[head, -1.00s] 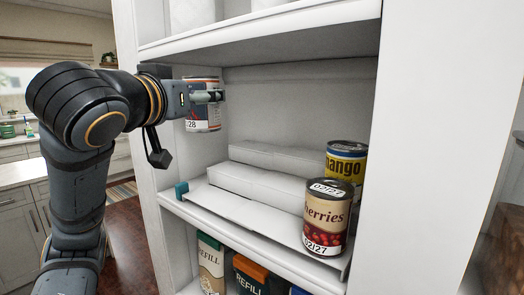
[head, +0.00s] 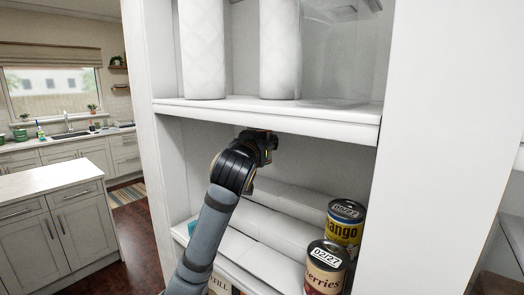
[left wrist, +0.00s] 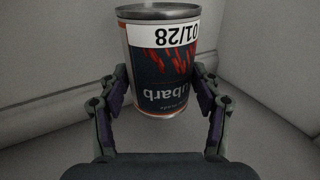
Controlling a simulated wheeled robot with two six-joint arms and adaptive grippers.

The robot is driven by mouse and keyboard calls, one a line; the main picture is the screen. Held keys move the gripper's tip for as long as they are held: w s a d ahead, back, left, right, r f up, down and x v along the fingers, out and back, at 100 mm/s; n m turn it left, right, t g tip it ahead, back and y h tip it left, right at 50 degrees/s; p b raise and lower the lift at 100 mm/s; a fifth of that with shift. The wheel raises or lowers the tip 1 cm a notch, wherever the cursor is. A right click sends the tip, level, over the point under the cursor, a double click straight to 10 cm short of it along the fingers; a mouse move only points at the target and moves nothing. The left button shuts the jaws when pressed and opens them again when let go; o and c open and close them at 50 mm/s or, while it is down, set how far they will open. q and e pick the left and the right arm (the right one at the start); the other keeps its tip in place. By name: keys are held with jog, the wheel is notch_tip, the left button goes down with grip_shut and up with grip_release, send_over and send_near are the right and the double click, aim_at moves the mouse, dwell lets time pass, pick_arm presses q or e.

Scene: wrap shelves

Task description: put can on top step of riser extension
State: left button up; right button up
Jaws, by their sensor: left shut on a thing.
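My left gripper (left wrist: 160,88) is shut on a can (left wrist: 160,62) with a dark label, red stalks and a "01/28" date tag; both show in the left wrist view, where the can appears upside down. In the head view my left wrist (head: 258,147) reaches into the middle compartment, and my arm hides the can. The white stepped riser (head: 285,225) stands on the shelf there; its top step (head: 300,203) is at the back. The part of it behind my arm is hidden. My right gripper is not in view.
A mango can (head: 346,228) and a berries can (head: 325,270) stand at the right of the riser. The upper shelf edge (head: 270,120) is close above my wrist. The visible top step left of the mango can is clear. White rolls (head: 280,50) stand on the upper shelf.

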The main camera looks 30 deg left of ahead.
pick_arm(q)
jog(key=f, duration=0.1)
jog(key=w+f, duration=0.1)
jog(key=f, duration=0.1)
jog(key=shift+w+d, duration=0.2)
jog(key=shift+s+a+f, duration=0.2)
jog(key=shift+f, duration=0.05)
jog(key=shift+f+p, duration=0.3)
jog(key=f, duration=0.1)
jog(key=f+p, duration=0.1)
jog(key=shift+w+d+f, duration=0.15)
jog(key=shift+w+f, duration=0.15)
jog(key=shift+f, duration=0.35)
jog(key=o, duration=1.4)
jog(key=shift+o, duration=0.2)
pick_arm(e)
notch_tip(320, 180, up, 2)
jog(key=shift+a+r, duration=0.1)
